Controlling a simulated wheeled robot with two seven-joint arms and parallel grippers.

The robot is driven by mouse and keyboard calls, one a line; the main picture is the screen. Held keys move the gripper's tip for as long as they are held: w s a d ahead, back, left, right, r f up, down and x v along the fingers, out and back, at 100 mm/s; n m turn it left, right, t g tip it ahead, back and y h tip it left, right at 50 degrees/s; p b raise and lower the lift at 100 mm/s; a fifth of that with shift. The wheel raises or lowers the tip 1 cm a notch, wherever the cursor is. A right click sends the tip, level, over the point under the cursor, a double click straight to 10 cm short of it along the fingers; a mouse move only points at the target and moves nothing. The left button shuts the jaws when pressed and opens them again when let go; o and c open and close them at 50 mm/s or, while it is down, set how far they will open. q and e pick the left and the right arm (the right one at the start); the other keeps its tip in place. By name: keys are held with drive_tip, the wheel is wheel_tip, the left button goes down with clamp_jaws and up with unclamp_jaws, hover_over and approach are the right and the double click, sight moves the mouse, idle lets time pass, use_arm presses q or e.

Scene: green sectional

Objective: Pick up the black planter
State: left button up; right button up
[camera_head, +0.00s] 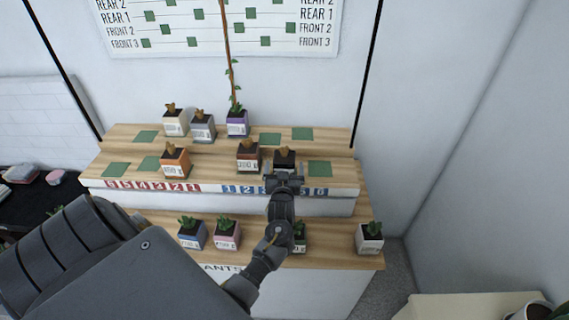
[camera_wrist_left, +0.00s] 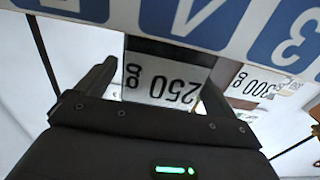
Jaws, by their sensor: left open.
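The black planter (camera_head: 284,153) stands on the upper wooden shelf, with a brown plant in it. My left gripper (camera_head: 284,174) is in front of it and hides its lower part. In the left wrist view, which is upside down, the planter's white label reading 250 g (camera_wrist_left: 165,84) shows between the two fingers of my open left gripper (camera_wrist_left: 158,80). A dark strip of the planter shows above the label. Whether the fingers touch it, I cannot tell. My right gripper is not in view.
A brown planter (camera_head: 248,156) stands close left of the black one; a 300 g label (camera_wrist_left: 255,86) shows beside the fingers. An orange planter (camera_head: 175,162) is further left. Blue (camera_head: 192,237), pink (camera_head: 227,236) and white (camera_head: 369,240) planters stand on the lower shelf.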

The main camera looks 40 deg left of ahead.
use_arm(q)
drive_tip(key=shift+w+a, duration=0.1)
drive_tip(key=shift+w, duration=0.05)
drive_tip(key=shift+c, duration=0.8)
drive_tip(key=c, duration=1)
drive_tip(key=shift+c, duration=0.3)
drive_tip(key=shift+r, duration=0.2)
